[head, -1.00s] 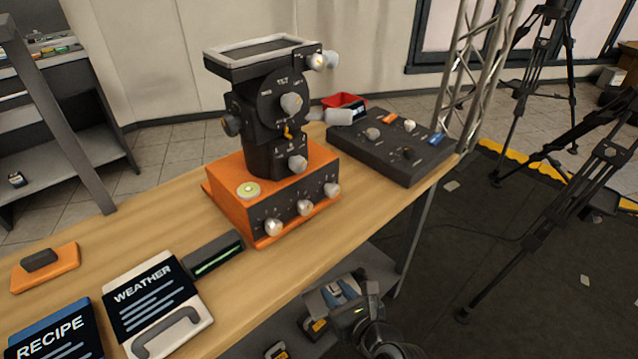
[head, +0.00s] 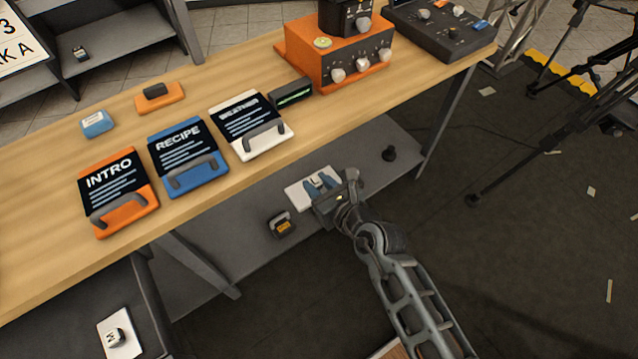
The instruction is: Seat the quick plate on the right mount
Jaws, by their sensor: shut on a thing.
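The black camera-style head (head: 349,18) stands on an orange base (head: 335,52) on the table, up and right of my gripper. Its top is cut off by the picture edge. I cannot tell which part is the right mount.
The wooden table (head: 50,170) carries orange INTRO (head: 118,190), blue RECIPE (head: 187,155) and white WEATHER (head: 250,122) panels. A dark control box (head: 450,35) stands at right.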

